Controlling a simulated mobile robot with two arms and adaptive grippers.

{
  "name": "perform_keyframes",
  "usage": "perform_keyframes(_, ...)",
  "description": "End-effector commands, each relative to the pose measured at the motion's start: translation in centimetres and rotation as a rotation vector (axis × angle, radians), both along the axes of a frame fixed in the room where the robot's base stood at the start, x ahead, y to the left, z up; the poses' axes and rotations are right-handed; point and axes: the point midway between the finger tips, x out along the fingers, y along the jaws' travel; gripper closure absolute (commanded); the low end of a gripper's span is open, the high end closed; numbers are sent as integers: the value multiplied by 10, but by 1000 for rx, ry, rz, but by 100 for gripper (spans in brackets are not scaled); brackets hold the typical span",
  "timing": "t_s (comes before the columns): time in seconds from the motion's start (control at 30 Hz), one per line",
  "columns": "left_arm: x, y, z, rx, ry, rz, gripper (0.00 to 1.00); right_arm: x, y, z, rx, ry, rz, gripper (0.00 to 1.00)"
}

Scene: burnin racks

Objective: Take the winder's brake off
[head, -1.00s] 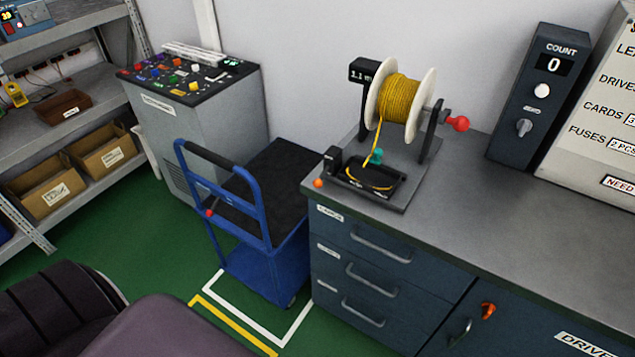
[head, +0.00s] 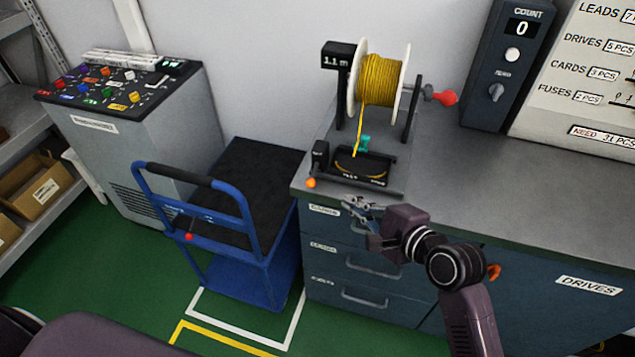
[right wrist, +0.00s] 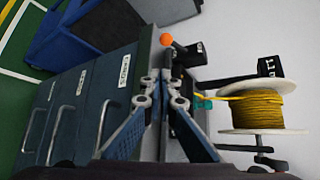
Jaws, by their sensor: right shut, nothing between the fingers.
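The winder stands on the grey bench top, with a spool of yellow wire (head: 381,80) between two dark uprights. A red crank knob (head: 446,97) sticks out on its right. A small teal part (head: 364,143) sits below the spool, by a black wire guide. An orange ball knob (head: 311,183) is at the base's front left corner. Which part is the brake I cannot tell. My right gripper (head: 355,208) is shut and empty, in front of the bench edge below the winder. In the right wrist view the orange knob (right wrist: 166,39) shows beyond the fingertips, apart from them.
A blue cart (head: 245,250) stands left of the bench. A grey control cabinet (head: 160,140) is behind it. Bench drawers (head: 335,262) with handles lie below my right gripper. A count box (head: 503,65) stands at the back right; the bench's right part is clear.

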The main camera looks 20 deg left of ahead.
Motion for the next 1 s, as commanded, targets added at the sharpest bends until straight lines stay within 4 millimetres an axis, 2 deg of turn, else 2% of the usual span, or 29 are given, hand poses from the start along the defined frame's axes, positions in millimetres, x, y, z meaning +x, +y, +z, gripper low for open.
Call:
perform_keyframes(0.13, 0, -9, 0, -10, 0, -1, 67, -1, 5, 11, 34, 9, 2, 100)
perform_keyframes(0.53, 0, 0, 1, -1, -1, -3, 67, 4, 10, 8, 34, 10, 0, 100)
perform_keyframes(1.0, 0, 1, 6, 1, -1, 0, 67, 47, 63, -19, 32, 10, 0, 100)
